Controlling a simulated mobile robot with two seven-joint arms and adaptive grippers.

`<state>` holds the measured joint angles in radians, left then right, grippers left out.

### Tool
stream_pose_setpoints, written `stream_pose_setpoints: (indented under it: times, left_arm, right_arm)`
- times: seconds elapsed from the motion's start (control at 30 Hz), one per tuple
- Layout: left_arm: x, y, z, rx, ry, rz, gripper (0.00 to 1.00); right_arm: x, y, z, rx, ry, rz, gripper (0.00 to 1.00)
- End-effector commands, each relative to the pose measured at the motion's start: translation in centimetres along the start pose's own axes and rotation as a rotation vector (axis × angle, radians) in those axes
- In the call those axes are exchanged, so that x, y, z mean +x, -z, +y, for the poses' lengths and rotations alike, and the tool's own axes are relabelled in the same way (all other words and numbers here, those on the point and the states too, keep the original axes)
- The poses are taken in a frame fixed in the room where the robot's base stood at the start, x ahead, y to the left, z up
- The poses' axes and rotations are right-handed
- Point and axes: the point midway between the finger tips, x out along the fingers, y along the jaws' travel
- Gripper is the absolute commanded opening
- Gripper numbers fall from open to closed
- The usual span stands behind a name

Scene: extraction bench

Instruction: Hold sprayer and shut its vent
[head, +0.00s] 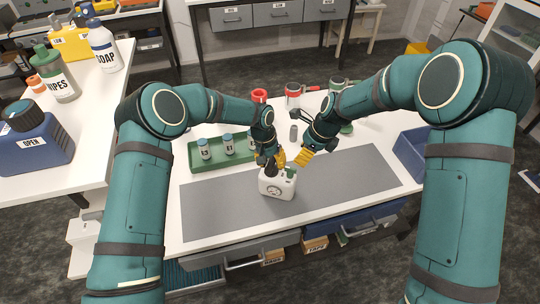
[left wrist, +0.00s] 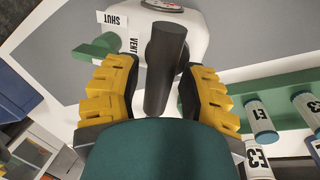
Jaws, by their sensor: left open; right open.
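The sprayer (head: 277,185) is a white container standing on the grey mat, with a dark upright handle. The sprayer's white body (left wrist: 185,35) also fills the top of the left wrist view. My left gripper (head: 268,162) is at the handle; in the left wrist view its open yellow fingers (left wrist: 163,95) stand either side of the dark handle (left wrist: 165,70), with gaps. A green vent lever (left wrist: 98,47) sits beside the labels VENT and SHUT; whether it is shut I cannot tell. My right gripper (head: 303,158) is open and empty, just above and right of the sprayer.
A green tray (head: 195,165) with labelled vials lies left of the sprayer. Red and green items (head: 293,92) stand at the back of the bench. A blue bin (head: 410,150) is at the right. The grey mat (head: 350,180) is clear to the right of the sprayer.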

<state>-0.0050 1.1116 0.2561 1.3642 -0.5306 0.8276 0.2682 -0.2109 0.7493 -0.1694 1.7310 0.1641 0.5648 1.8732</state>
Motion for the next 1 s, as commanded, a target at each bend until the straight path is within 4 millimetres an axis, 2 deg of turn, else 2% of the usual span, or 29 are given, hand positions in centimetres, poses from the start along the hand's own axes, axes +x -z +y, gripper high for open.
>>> stream_pose_setpoints:
  times: [0.33,0.43,0.47,1.0]
  left_arm:
    - [0.24,0.01,-0.01,-0.001,0.0,0.001,0.4]
    - [0.23,0.01,-0.01,0.0,0.0,0.001,0.05]
    - [0.23,0.01,-0.01,0.0,0.0,0.001,0.0]
    - [0.19,0.02,0.02,0.0,-0.001,0.001,0.0]
  right_arm:
    - [-0.01,0.0,0.0,0.0,0.0,0.0,0.46]
    - [-0.01,0.0,0.0,0.0,0.0,0.0,0.46]
    - [-0.01,0.0,0.0,0.0,0.0,0.0,0.46]
    - [-0.01,0.0,0.0,0.0,0.0,0.0,0.46]
